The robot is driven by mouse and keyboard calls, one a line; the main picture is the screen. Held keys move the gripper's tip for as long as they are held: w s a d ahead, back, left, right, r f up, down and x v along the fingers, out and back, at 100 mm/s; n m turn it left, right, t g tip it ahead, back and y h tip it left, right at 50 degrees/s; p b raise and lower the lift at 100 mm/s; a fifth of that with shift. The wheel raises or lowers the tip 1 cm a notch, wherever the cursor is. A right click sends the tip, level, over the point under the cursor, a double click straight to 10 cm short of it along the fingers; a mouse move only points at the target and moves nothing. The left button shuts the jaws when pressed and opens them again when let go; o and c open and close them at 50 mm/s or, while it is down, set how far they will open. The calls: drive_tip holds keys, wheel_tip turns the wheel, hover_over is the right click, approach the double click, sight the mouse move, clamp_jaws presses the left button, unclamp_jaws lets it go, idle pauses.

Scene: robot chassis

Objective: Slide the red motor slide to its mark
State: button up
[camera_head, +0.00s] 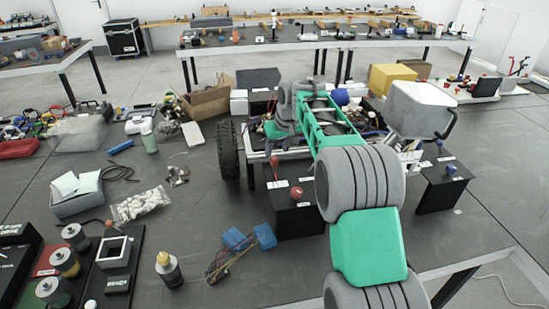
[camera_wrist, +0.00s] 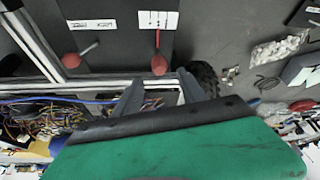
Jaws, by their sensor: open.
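In the wrist view, a red knob (camera_wrist: 158,65) with a thin red stem stands on a black box, below a white label with tick marks (camera_wrist: 158,21). A second red knob (camera_wrist: 70,60) with a grey rod is to its left, near another white label (camera_wrist: 92,24). Which is the motor slide I cannot tell for sure. In the head view, two red knobs, one upper (camera_head: 274,161) and one lower (camera_head: 296,193), show on the black box (camera_head: 298,221). My gripper (camera_wrist: 158,92) is open and empty, its fingers below the right knob in the wrist view, apparently apart from it.
A chassis wheel (camera_head: 228,151) stands left of the black box. Loose wires (camera_wrist: 40,125) and a metal frame rail (camera_wrist: 75,88) lie close to my gripper. Blue blocks (camera_head: 264,236) lie in front of the box. A bag of white pieces (camera_head: 141,204) lies farther left.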

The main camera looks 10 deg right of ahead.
sight(275, 157)
drive_tip(key=p+x, duration=0.1)
drive_tip(key=x, duration=0.5)
drive_tip(key=shift+w+f+p, duration=0.1)
drive_tip(key=shift+f+p, duration=0.2)
drive_tip(key=shift+f, duration=0.05)
clamp_jaws()
drive_tip(key=shift+d, duration=0.15)
idle(0.8)
